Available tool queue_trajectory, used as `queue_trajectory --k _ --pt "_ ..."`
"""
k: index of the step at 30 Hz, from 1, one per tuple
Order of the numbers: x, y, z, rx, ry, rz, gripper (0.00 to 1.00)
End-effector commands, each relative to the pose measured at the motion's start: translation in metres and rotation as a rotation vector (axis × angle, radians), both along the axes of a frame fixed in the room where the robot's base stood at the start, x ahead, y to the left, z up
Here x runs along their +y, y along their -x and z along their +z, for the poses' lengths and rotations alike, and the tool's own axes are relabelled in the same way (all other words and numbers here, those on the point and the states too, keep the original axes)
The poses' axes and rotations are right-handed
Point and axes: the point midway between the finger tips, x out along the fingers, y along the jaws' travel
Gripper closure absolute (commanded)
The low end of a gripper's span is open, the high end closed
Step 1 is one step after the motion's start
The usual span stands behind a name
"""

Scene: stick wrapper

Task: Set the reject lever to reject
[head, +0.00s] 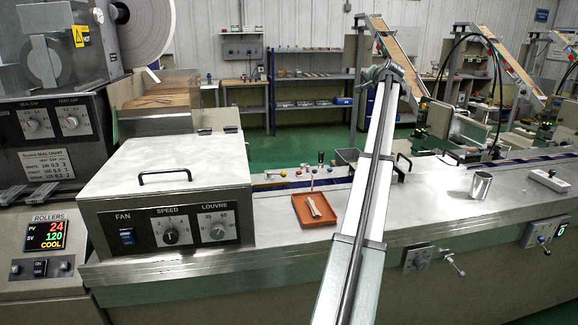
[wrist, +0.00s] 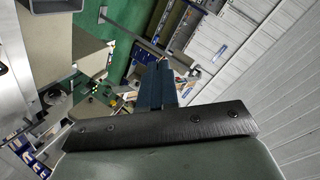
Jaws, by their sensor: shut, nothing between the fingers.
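I cannot tell for sure which control is the reject lever. A small upright lever with a black knob (head: 320,158) stands at the back of the steel bench, left of my arm. A lever with a pale knob (head: 452,262) sticks out of the bench's front face at the right, and another lever (head: 545,246) sits further right. My arm crosses the middle of the head view, and the gripper end cannot be made out clearly there. In the wrist view, my gripper (wrist: 158,82) shows its dark fingers together with nothing held, well away from any lever.
A steel box (head: 160,190) with fan, speed and louvre controls stands at the left. An orange tray (head: 300,212) with pale sticks lies left of my arm. A metal cup (head: 480,185) and a white switch box (head: 548,180) stand right. The bench between arm and cup is mostly clear.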

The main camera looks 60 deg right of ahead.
Motion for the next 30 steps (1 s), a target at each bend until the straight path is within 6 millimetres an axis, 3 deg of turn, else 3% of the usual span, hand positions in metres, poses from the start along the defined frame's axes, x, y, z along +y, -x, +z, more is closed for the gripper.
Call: queue_trajectory --k 4,8,18,24,30 --pt "0.007 -0.023 -0.037 0.179 -0.037 0.146 1.0" --pt "0.026 -0.057 -0.073 0.362 -0.041 0.337 1.0" --pt "0.096 -0.136 -0.152 0.736 0.003 0.932 1.0" --pt "0.135 -0.163 -0.179 0.844 0.04 1.251 1.0" --pt "0.157 -0.174 -0.192 0.882 0.067 1.439 1.0"
